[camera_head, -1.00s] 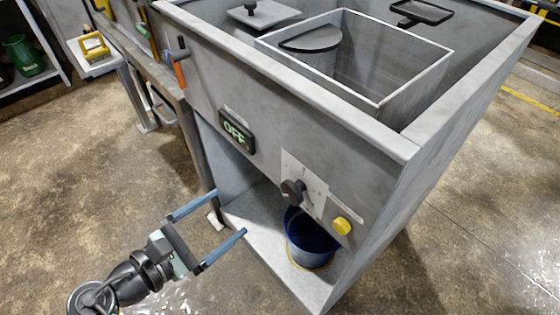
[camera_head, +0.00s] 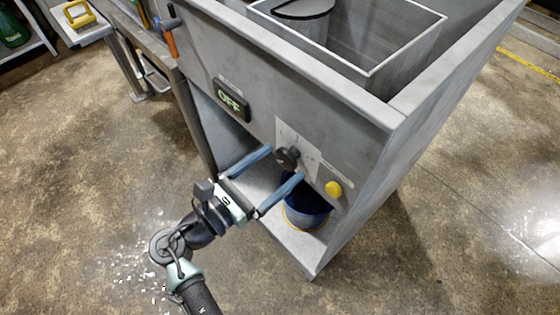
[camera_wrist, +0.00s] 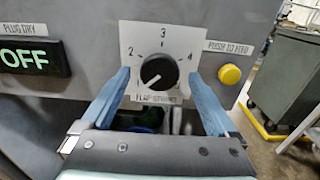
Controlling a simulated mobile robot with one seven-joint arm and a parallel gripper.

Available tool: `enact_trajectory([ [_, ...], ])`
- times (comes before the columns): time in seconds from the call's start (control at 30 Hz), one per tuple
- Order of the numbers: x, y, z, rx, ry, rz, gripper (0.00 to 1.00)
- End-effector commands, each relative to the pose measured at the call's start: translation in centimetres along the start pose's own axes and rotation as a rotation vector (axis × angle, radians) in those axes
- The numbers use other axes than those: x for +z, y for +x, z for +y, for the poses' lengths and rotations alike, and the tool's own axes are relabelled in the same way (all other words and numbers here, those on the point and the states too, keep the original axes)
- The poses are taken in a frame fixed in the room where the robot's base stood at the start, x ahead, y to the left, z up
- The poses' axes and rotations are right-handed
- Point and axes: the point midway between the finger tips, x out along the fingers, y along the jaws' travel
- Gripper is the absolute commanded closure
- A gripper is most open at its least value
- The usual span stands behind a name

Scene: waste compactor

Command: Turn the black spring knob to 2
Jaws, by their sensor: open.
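The black spring knob (camera_wrist: 159,72) sits on a white dial plate (camera_wrist: 160,42) on the machine's front panel, and in the head view the knob (camera_head: 288,157) is small. Its white pointer line points to the lower left, below the 2. The plate reads 2 at the left, 3 at the top and 4 at the right; the lower ends of the scale are partly hidden by my fingers. My gripper (camera_head: 286,162) is open, with one blue finger on either side of the knob. In the wrist view the gripper (camera_wrist: 158,76) shows gaps between fingers and knob.
A yellow button (camera_wrist: 230,74) is just right of the dial. A display (camera_wrist: 33,57) reading OFF is to the left. A dark blue bucket (camera_head: 305,214) stands on the shelf below the panel. An orange-handled lever (camera_head: 172,42) sticks out at the panel's far left.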

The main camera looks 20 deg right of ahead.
Motion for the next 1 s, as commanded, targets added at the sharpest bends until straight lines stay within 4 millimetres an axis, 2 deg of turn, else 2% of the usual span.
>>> enact_trajectory([
  [0.13,-0.03,1.21,-0.04,-0.001,0.000,0.000,0.07],
  [0.47,0.00,1.45,0.01,0.001,0.000,0.000,0.08],
  [0.9,0.00,1.41,0.00,0.000,0.000,0.000,0.88],
  [0.93,0.00,1.41,0.00,0.000,0.000,0.000,0.91],
  [1.0,0.00,1.41,0.00,0.000,0.002,0.001,0.91],
])
